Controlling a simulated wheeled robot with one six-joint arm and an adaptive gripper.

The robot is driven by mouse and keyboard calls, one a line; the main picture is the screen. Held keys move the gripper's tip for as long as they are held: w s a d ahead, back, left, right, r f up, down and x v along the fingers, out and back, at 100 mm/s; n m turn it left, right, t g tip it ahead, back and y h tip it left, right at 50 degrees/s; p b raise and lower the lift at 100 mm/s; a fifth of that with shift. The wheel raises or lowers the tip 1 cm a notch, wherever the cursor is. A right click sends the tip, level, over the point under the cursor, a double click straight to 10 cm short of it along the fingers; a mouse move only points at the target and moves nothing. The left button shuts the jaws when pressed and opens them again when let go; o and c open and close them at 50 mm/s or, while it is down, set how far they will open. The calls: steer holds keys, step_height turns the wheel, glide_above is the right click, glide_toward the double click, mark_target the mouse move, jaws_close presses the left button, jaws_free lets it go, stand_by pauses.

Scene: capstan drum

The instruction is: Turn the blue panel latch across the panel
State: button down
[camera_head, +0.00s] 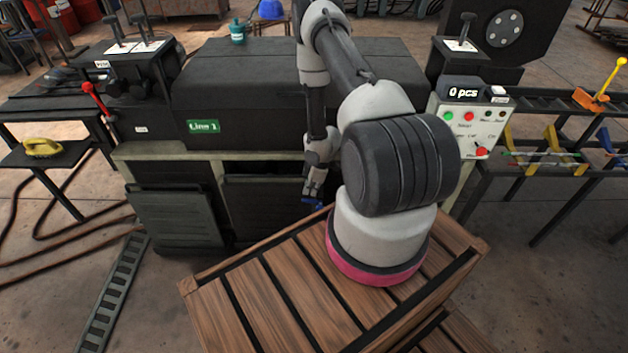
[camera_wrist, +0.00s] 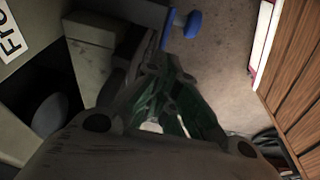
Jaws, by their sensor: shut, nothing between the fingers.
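The blue panel latch (camera_head: 312,202) shows small at the lower front of the dark machine, right by my gripper (camera_head: 316,180) in the camera_head view. In the camera_wrist view the latch (camera_wrist: 186,24) appears as a blue bar with a rounded knob, near the top. My gripper (camera_wrist: 168,85) is shut and empty, with its fingers just below the latch in that picture. Whether they touch it I cannot tell. A dark ribbed panel (camera_head: 262,212) lies left of the latch in the camera_head view. My arm hides the area to its right.
A slatted wooden platform (camera_head: 270,305) lies in front, under my base. Another ribbed panel (camera_head: 178,218) leans out at the left. A control box (camera_head: 468,125) reading "0 pcs" stands at the right. Hoses (camera_head: 60,225) and a metal ladder-like strip (camera_head: 112,290) lie on the floor at left.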

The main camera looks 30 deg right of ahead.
steer(key=shift+x, duration=1.6)
steer(key=shift+w+a+f, duration=0.1)
steer(key=shift+a+f, duration=0.2)
steer(key=shift+f, duration=0.25)
steer(key=shift+w+a+f, duration=0.15)
steer(key=shift+a+f, duration=0.1)
steer(key=shift+f, duration=0.25)
steer(key=shift+r, duration=0.1)
step_height(320, 180, up, 14)
glide_above(306, 199)
steer(key=shift+w+d+r, duration=0.1)
steer(key=shift+d+r, duration=0.05)
steer(key=shift+r, duration=0.1)
